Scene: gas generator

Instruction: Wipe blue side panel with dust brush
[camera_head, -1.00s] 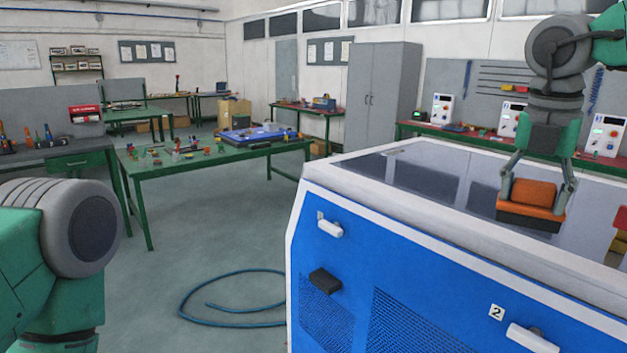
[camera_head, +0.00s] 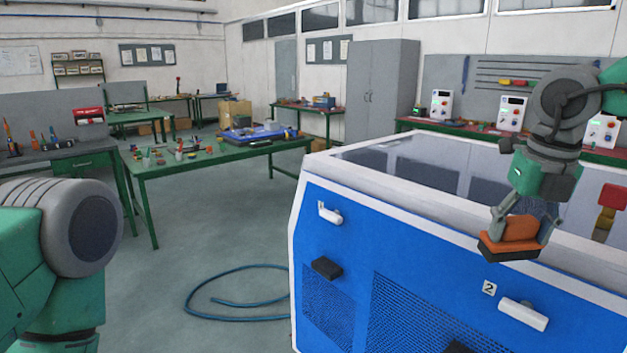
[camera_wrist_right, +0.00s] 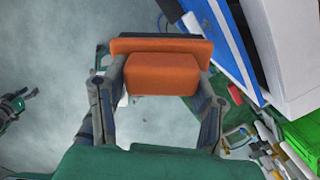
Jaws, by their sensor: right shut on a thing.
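The dust brush (camera_head: 518,232), an orange block with a dark underside, is held in my right gripper (camera_head: 522,225). It is tilted and overlaps the white top edge of the blue side panel (camera_head: 405,252); contact cannot be told. In the right wrist view the brush (camera_wrist_right: 162,75) sits between the two fingers of my right gripper (camera_wrist_right: 160,78), and the blue panel (camera_wrist_right: 228,35) is at upper right. My left arm enters at the left of the head view, with its gripper outside that view. A small dark and teal part (camera_wrist_right: 15,105), perhaps my left gripper, shows at the wrist view's left edge.
The panel carries white handles (camera_head: 523,314), a black latch (camera_head: 326,268) and mesh vents. A blue hose (camera_head: 235,317) lies on the floor. A green table (camera_head: 215,158) with tools stands behind at left. The floor left of the generator is mostly clear.

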